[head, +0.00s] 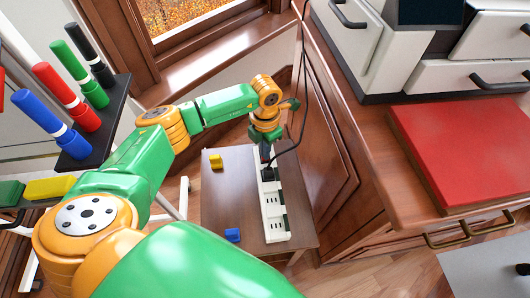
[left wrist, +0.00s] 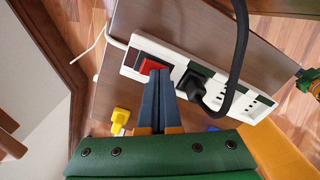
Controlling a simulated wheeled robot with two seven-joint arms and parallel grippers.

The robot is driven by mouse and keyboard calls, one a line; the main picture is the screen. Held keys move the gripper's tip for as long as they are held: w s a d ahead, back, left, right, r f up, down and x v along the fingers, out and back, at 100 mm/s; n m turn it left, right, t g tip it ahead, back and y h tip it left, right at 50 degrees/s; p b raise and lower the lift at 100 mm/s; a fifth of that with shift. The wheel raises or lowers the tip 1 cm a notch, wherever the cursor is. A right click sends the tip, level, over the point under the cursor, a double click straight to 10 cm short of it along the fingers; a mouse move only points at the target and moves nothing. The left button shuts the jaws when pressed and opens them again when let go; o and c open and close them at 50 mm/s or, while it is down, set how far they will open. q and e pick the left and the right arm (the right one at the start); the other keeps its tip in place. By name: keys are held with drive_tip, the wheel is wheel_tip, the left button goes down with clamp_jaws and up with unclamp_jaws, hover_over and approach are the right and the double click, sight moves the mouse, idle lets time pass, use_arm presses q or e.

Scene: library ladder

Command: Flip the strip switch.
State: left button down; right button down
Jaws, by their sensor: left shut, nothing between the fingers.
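The white power strip (head: 272,212) lies lengthwise on a small brown table. In the left wrist view, its red rocker switch (left wrist: 150,65) sits in a dark frame at the strip's left end. A black plug (left wrist: 194,80) with a black cord is in the socket beside it. My left gripper (head: 265,153) is over the far end of the strip and hides the switch from the head view. In the left wrist view, its blue fingers (left wrist: 157,76) are shut and empty, with tips at the red switch's lower right edge. I cannot tell whether they touch it.
The small table (head: 228,195) also holds a yellow block (head: 216,161) and a blue block (head: 232,235). The black cord (head: 300,95) rises from the plug close beside my left gripper. A wooden cabinet (head: 335,150) stands just right of the table.

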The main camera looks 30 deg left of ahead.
use_arm(q)
wheel_tip(320, 180, up, 6)
drive_tip(key=p, duration=0.5)
drive_tip(key=shift+r, duration=0.2)
drive_tip(key=shift+r+p, duration=0.3)
